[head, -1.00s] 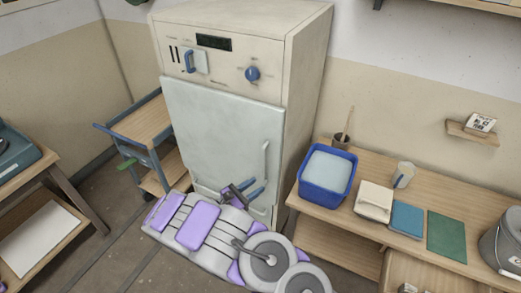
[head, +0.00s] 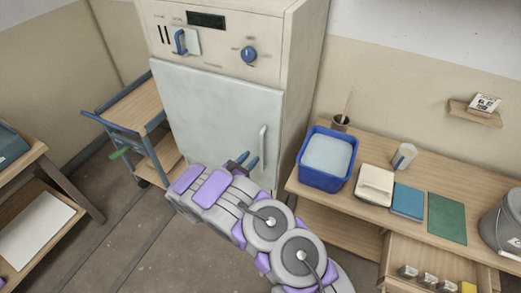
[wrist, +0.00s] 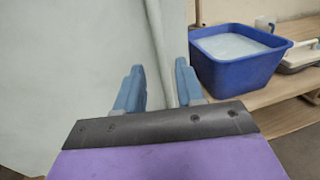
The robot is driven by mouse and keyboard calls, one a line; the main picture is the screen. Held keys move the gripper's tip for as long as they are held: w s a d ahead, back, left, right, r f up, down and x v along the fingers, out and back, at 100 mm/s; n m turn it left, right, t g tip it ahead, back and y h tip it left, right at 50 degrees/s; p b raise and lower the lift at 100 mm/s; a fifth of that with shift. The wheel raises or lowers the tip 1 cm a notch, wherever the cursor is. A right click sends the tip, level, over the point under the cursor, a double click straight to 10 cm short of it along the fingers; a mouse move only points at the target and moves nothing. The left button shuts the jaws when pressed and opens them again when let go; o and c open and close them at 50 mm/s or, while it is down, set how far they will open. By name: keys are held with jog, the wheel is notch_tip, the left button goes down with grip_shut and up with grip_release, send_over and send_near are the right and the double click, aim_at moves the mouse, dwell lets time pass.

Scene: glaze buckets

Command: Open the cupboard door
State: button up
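The cupboard (head: 300,60) is a tall cream unit with a pale grey-green door (head: 215,110), which is shut. A vertical pale handle (head: 263,148) sits near the door's right edge. My gripper (head: 245,162) is just left of and below the handle's lower end in the head view. Its two blue fingers are apart. In the wrist view the fingers (wrist: 159,88) point towards the door, and the handle bar (wrist: 160,45) shows in the gap between them. I cannot tell whether the bar is between the fingertips or still beyond them.
A wooden bench (head: 315,211) stands to the right with a blue tub (head: 322,180) close to the door's handle side. An open drawer (head: 410,250) sticks out below it. A blue-framed trolley (head: 102,117) stands left of the cupboard. The floor in front is clear.

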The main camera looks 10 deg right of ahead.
aim_at(261, 148)
jog(key=b+x, duration=0.1)
jog(key=x, duration=0.6)
jog(key=shift+w+d, duration=0.15)
jog(key=shift+d, duration=0.15)
grip_shut()
jog(key=shift+a, duration=0.1)
